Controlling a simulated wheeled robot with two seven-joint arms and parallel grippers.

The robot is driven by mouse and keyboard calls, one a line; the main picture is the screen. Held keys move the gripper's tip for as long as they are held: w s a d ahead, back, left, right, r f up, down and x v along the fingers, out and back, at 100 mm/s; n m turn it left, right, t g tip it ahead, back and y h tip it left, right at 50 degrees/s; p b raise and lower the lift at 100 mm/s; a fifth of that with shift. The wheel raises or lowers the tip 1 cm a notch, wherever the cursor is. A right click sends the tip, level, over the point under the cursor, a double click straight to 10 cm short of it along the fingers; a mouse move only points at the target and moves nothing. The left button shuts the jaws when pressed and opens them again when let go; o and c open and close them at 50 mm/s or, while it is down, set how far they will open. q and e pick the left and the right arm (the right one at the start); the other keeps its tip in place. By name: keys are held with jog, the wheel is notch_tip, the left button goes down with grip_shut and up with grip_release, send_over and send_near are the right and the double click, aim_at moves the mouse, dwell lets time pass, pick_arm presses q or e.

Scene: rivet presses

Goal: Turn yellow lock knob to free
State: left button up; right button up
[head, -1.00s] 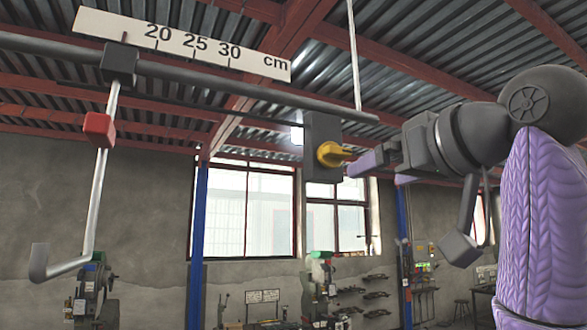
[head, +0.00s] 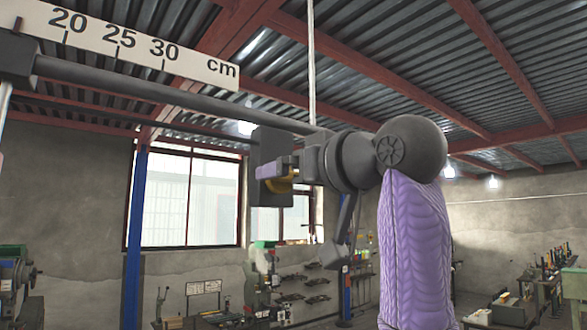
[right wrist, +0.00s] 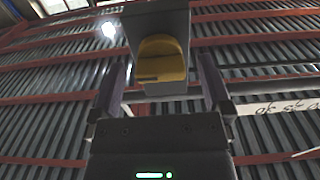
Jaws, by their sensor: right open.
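The yellow lock knob (head: 280,187) sits on a dark block (head: 268,140) on a grey horizontal rail. In the head view it is partly hidden behind a purple finger of my right gripper (head: 266,176). The right wrist view shows the yellow knob (right wrist: 163,58) under the grey block (right wrist: 160,22), between the two open fingers of my right gripper (right wrist: 161,66). Gaps show on both sides of the knob, so the fingers are around it but not closed on it. My left gripper is in neither view.
The grey rail (head: 170,95) runs from upper left to the block. A white scale (head: 140,45) marked in cm is above it, and a thin pale rod (head: 311,65) rises behind. Workbenches with tools (head: 535,285) stand far off below.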

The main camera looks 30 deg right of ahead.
jog(key=shift+w, duration=0.1)
jog(key=shift+c, duration=0.3)
jog(key=shift+c, duration=1.1)
jog(key=shift+w, duration=0.1)
jog(key=c, duration=1)
